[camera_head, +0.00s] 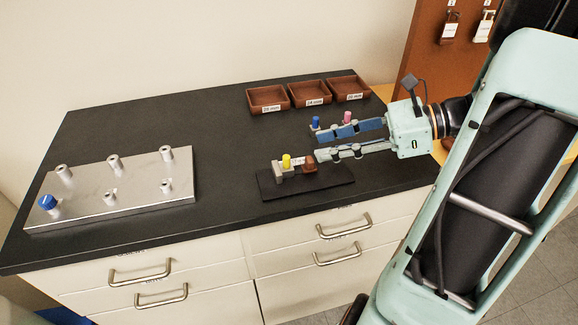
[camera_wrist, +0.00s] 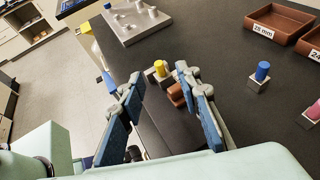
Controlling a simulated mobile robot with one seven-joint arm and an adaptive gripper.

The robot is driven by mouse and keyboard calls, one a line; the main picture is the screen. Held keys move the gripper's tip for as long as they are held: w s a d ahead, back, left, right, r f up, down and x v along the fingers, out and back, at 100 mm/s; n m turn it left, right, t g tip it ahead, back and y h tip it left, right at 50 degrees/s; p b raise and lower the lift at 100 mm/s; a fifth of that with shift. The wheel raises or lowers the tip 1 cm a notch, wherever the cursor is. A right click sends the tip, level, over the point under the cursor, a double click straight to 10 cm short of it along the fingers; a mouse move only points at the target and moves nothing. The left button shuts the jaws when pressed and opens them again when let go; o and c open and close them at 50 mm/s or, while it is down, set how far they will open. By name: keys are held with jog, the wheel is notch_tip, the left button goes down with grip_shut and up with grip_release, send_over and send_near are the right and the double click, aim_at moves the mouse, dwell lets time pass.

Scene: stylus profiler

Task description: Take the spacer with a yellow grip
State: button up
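The spacer with a yellow grip (camera_head: 286,161) has a grey metal base and stands upright on a low black stand (camera_head: 330,181) near the counter's front. My gripper (camera_head: 316,146) is open and empty. Its blue-padded fingers point left, and their tips are just right of the yellow grip in the head view. In the wrist view, the yellow grip (camera_wrist: 160,68) shows in the gap between the open fingertips (camera_wrist: 161,76). I see no contact with it. A brown block (camera_head: 309,163) sits beside the spacer on the stand; it also shows in the wrist view (camera_wrist: 176,94).
A blue-grip spacer (camera_wrist: 262,72) and a pink-grip spacer (camera_wrist: 314,110) stand nearby, behind my fingers in the head view. Three brown labelled trays (camera_head: 309,95) line the back. A metal plate (camera_head: 135,205) with several posts and a blue knob (camera_head: 47,202) lies left. The counter middle (camera_head: 225,150) is clear.

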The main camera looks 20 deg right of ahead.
aim_at(286, 165)
jog(key=x, duration=0.3)
jog(key=shift+f, duration=0.15)
jog(key=x, duration=0.2)
jog(key=b+x, duration=0.1)
jog(key=x, duration=0.1)
jog(key=shift+s+f, duration=0.2)
jog(key=shift+f, duration=0.25)
jog(key=shift+w+a+f+b, duration=0.2)
jog(key=shift+a+b, duration=0.1)
jog(key=shift+a, duration=0.15)
grip_shut()
